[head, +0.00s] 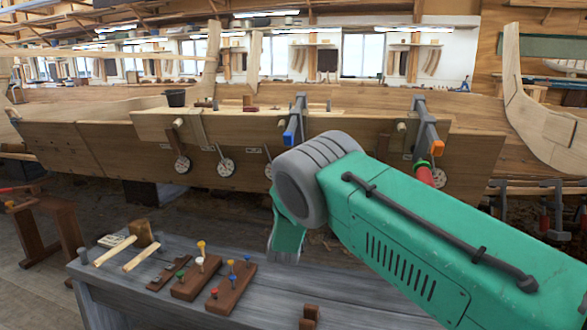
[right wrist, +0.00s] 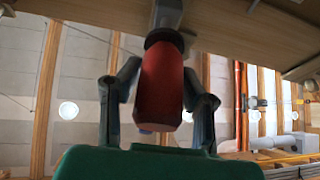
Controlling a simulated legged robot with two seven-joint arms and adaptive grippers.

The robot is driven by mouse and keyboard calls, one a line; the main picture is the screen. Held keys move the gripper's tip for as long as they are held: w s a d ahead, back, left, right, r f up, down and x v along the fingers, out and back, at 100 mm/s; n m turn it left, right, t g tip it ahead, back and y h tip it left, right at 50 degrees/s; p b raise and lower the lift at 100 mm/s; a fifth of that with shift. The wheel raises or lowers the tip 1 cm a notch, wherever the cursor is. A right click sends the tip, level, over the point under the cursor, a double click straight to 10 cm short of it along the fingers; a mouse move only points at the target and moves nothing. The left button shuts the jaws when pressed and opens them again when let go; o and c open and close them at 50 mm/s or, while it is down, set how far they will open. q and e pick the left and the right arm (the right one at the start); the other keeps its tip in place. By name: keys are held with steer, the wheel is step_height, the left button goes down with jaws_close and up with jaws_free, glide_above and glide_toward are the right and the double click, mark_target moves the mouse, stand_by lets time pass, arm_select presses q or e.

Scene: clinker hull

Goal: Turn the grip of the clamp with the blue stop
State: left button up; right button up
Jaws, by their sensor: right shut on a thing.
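The clamp with the blue stop (head: 297,118) hangs over the plank's top edge at the middle of the head view. Its blue stop (head: 290,131) shows, but its lower part and grip are hidden behind my arm. In the right wrist view my right gripper (right wrist: 162,72) is shut on a red grip (right wrist: 163,90), one finger on each side. A dark collar and grey screw end show above that grip. A second clamp (head: 427,125) with an orange stop (head: 437,147) stands farther right; its red grip (head: 425,174) has a green ring and is free. My left gripper is not in view.
The wooden hull plank (head: 225,130) runs across behind the clamps, with several round discs hanging along it. A grey bench (head: 170,303) with mallets and pegged wooden blocks stands in front, below my arm. A black bucket (head: 175,98) stands at the plank's top.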

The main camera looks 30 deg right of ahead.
steer(key=shift+r+n+t+y, duration=0.3)
steer(key=shift+r+n+y, duration=0.1)
steer(key=shift+n, duration=0.5)
steer(key=o, duration=1.1)
steer(key=shift+f, duration=0.2)
steer(key=shift+a+f, duration=0.1)
steer(key=shift+f, duration=0.1)
steer(key=v, duration=1.1)
steer(key=shift+s+a+f, duration=0.15)
steer(key=shift+s+f, duration=0.05)
